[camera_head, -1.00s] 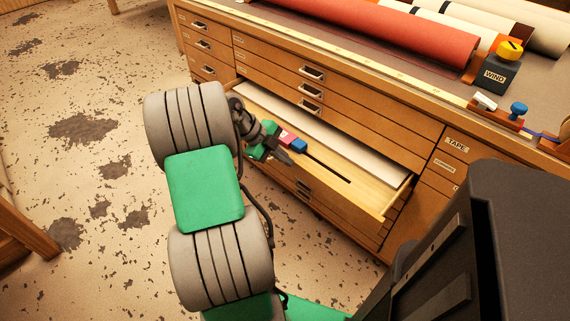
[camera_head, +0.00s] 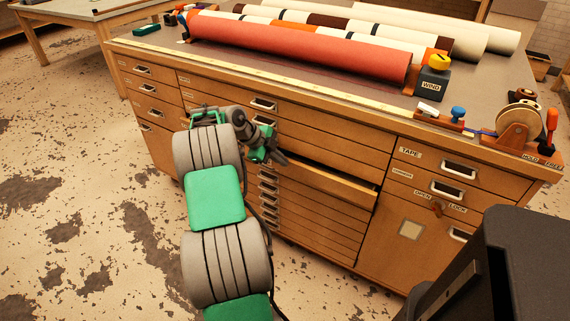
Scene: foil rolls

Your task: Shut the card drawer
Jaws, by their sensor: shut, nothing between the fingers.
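The card drawer (camera_head: 342,190) is in the wooden cabinet's wide middle bank. It stands out a little at its right end, with a dark gap above its front edge. Its left part is hidden behind my gripper and arm. My gripper (camera_head: 282,160) is shut and empty, at the left of the visible drawer front. I cannot tell whether its fingertips touch the drawer.
The wooden cabinet (camera_head: 310,130) has several other drawers that look flush. Rolls, including a red one (camera_head: 300,50), lie on its top. A black block with a yellow knob (camera_head: 433,80) stands there too. The floor at left is clear.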

